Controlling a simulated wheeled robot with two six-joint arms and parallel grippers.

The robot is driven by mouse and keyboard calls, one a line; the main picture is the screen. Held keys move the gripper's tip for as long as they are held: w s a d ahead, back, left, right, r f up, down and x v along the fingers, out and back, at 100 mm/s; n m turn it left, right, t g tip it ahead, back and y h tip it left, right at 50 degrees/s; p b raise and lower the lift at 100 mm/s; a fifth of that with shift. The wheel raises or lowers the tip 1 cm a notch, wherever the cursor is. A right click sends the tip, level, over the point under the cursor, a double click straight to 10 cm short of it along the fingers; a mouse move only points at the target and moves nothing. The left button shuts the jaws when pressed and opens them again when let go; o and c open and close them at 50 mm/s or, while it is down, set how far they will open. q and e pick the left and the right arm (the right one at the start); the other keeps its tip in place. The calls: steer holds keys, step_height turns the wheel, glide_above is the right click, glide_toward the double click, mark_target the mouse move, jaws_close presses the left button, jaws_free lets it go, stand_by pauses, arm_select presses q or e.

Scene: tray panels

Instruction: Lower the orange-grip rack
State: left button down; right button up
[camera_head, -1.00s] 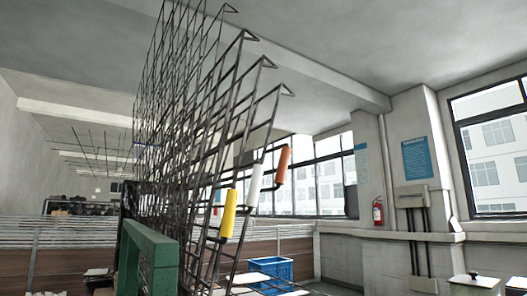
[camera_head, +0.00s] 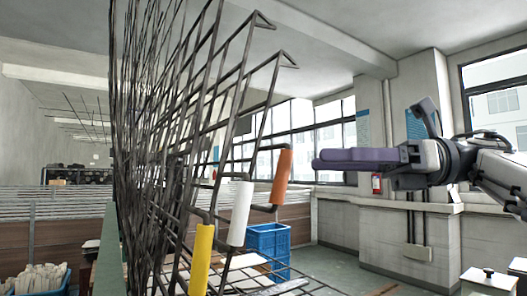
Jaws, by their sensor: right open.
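The orange-grip rack is a dark wire panel standing steeply tilted among several similar panels; its orange grip (camera_head: 282,178) is on its right edge. A white grip (camera_head: 236,214) and a yellow grip (camera_head: 201,260) sit on neighbouring panels, lower and to the left. My right gripper (camera_head: 318,160), with purple fingers, comes in from the right. It is open and empty, pointing left, beside the orange grip and a little higher in the picture, apart from it. The fingers overlap in this view. My left gripper is not in view.
A blue crate (camera_head: 267,244) stands on the floor behind the grips. A box of white items (camera_head: 38,280) is at the lower left. A fire extinguisher (camera_head: 376,183) hangs on the wall behind my right arm. Floor right of the crate looks clear.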

mark_target(282, 161)
steer(key=a+p, duration=0.1)
steer(key=a, duration=0.2)
steer(key=a+p, duration=0.1)
steer(key=a, duration=0.2)
steer(key=s+a+p, duration=0.1)
steer(key=a, duration=0.2)
steer(key=shift+r, duration=0.1)
steer(key=shift+a+p, duration=0.35)
steer(key=shift+a, duration=0.3)
jaws_close()
steer(key=shift+s, duration=0.1)
stand_by(0.5)
